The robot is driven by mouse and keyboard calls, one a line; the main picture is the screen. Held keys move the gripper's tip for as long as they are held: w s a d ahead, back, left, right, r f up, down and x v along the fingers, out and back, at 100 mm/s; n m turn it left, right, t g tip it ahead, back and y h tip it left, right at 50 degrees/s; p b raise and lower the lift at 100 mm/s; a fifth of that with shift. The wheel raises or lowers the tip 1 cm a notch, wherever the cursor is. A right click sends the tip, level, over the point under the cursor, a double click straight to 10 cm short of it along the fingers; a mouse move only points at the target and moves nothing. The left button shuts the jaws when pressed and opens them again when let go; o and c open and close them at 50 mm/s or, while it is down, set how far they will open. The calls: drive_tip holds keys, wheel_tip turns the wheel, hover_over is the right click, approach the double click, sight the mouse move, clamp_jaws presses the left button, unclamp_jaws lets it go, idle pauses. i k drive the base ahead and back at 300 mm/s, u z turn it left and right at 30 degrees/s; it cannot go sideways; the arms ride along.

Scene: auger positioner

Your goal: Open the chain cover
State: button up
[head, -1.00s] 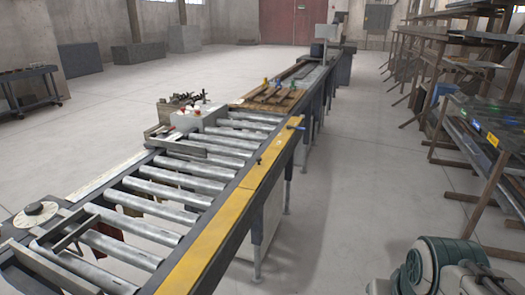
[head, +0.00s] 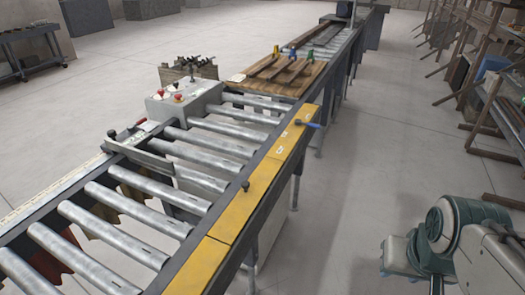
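The chain cover appears to be the long yellow strip (head: 262,182) along the near right side of the roller conveyor. It lies flat and looks closed, in several panels with thin seams. A small dark knob (head: 245,186) stands on its inner edge. A blue-tipped handle (head: 307,124) sticks out to the right near its far end. My arm (head: 450,235) shows at the lower right, apart from the cover across open floor.
Metal rollers (head: 205,152) lie left of the cover. A grey control box (head: 183,100) with red buttons stands on the far side. Brown boards (head: 285,72) lie farther along. Shelving (head: 495,95) stands at the right. The floor (head: 350,180) between conveyor and shelving is clear.

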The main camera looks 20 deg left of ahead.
sight(226, 229)
drive_tip(key=i, duration=0.4)
drive_tip(key=u, duration=1)
drive_tip(key=i, duration=0.45)
